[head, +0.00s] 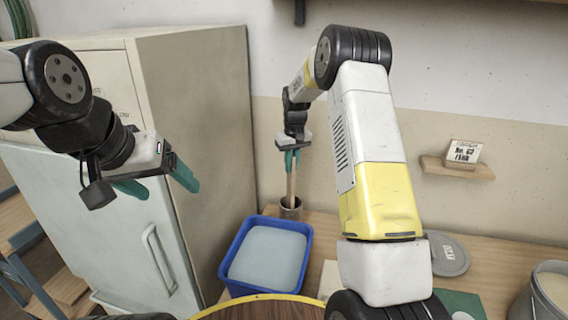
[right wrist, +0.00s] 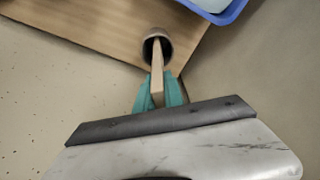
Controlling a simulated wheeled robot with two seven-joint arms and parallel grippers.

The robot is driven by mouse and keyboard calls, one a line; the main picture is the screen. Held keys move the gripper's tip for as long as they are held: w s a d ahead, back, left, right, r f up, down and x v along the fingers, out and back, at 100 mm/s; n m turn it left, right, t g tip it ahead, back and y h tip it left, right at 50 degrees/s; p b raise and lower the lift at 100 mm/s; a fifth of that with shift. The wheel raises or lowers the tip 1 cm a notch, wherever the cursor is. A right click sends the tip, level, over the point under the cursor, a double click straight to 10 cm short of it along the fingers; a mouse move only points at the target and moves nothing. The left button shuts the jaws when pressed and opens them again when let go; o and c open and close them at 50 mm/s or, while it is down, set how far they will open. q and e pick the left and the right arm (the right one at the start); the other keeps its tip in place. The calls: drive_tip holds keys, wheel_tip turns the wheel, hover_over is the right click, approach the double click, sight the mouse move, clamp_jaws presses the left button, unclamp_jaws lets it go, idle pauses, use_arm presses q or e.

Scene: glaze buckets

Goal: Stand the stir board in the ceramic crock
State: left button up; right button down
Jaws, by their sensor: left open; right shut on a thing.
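The stir board (head: 291,183) is a thin wooden strip, held roughly upright. My right gripper (head: 292,160) is shut on its upper part with green fingers; it also shows in the right wrist view (right wrist: 160,92). The ceramic crock (head: 290,208) is a small brown-grey cup at the back of the table, behind the blue bucket. In the right wrist view the board (right wrist: 157,62) reaches into the crock's mouth (right wrist: 157,36). Whether its lower end touches the bottom is hidden. My left gripper (head: 157,187) is open and empty, in front of the cabinet.
A blue bucket (head: 235,270) of pale glaze stands just in front of the crock. A grey lid (head: 449,256) and a pale tub (head: 553,290) are at the right. A wall shelf (head: 457,169) holds a small sign. A tall cabinet (head: 205,120) stands at the left.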

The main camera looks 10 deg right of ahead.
drive_tip(key=shift+f, duration=0.7)
drive_tip(key=c, duration=1.5)
unclamp_jaws()
drive_tip(key=shift+o, duration=0.2)
